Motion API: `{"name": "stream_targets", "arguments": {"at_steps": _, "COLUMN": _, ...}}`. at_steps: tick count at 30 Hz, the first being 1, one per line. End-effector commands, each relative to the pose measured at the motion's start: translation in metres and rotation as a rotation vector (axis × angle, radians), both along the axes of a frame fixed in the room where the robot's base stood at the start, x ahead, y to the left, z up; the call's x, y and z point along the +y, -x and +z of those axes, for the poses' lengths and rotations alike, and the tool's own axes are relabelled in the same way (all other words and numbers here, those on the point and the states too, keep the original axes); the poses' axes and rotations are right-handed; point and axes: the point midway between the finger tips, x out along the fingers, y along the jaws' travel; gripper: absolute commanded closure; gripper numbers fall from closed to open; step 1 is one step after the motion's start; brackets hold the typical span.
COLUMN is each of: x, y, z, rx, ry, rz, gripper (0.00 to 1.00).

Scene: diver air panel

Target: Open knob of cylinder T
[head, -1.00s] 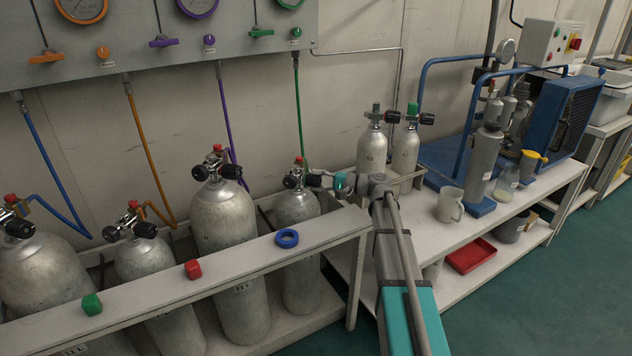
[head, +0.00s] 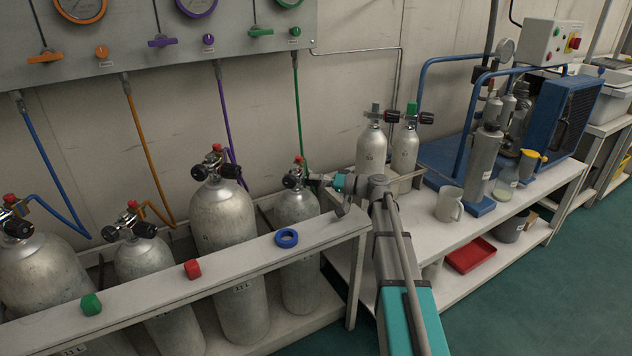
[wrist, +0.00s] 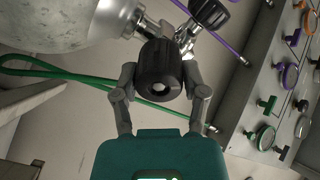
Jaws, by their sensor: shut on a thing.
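My gripper (head: 317,181) is at the valve of the rightmost grey cylinder (head: 298,208) in the rack, the one by the green hose. In the wrist view its two fingers are shut on the black ribbed knob (wrist: 160,66), one on each side. The knob sits on a chrome valve at the cylinder neck. In the head view my gripper hides most of this knob. A second black knob (head: 291,181) and a red cap (head: 298,160) show on the same valve. I cannot read a letter on this cylinder.
Other cylinders (head: 222,213) stand to the left behind the white rack rail (head: 240,257). The green hose (head: 299,115) hangs close behind the valve. Two small cylinders (head: 371,150) stand right.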

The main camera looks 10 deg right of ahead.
Motion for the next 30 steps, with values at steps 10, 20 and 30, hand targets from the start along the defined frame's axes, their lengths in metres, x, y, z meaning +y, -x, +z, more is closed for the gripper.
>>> {"name": "stream_targets", "arguments": {"at_steps": 10, "x": 0.0026, "y": 0.0032, "z": -0.0008, "rx": -0.041, "ry": 0.025, "rz": 0.009, "gripper": 0.91}}
{"name": "stream_targets", "arguments": {"at_steps": 20, "x": 0.0030, "y": 0.0028, "z": -0.0006, "rx": -0.040, "ry": 0.023, "rz": 0.009, "gripper": 0.26}}
{"name": "stream_targets", "arguments": {"at_steps": 30, "x": 0.0016, "y": 0.0008, "z": 0.0000, "rx": -0.040, "ry": 0.021, "rz": 0.003, "gripper": 0.08}}
